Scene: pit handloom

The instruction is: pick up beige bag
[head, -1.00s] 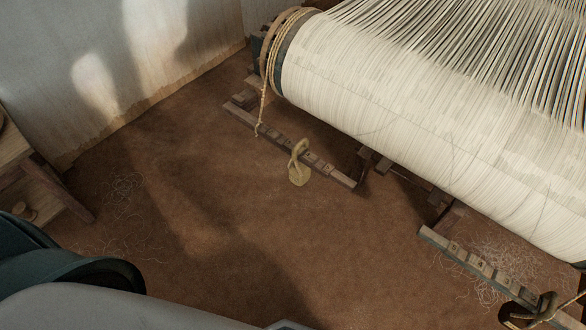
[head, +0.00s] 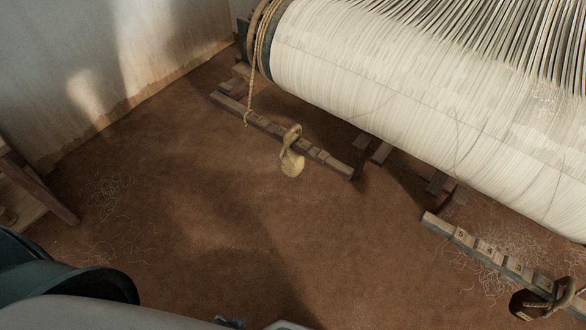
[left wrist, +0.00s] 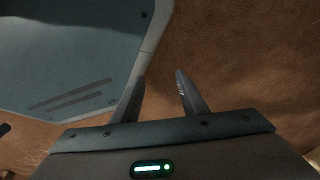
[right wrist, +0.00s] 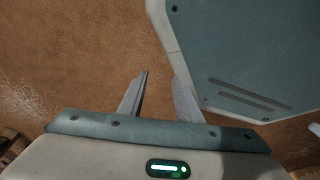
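The beige bag (head: 292,163) is small, with a looped neck. It shows in the head view at the near side of a notched wooden rail, below the cloth roll. I cannot tell whether it touches the rail. My left gripper (left wrist: 158,92) shows in the left wrist view with its fingers apart and nothing between them. My right gripper (right wrist: 160,88) shows in the right wrist view, also with fingers apart and empty. Neither wrist view shows the bag, and neither gripper's fingers show in the head view.
The loom's cloth roll (head: 400,100) fills the upper right. The notched rail (head: 262,122) lies on the earthen floor (head: 190,200), which is open in the middle. A second rail (head: 470,244) with a dark tied weight (head: 530,303) is at right. A wooden stool (head: 40,190) stands left.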

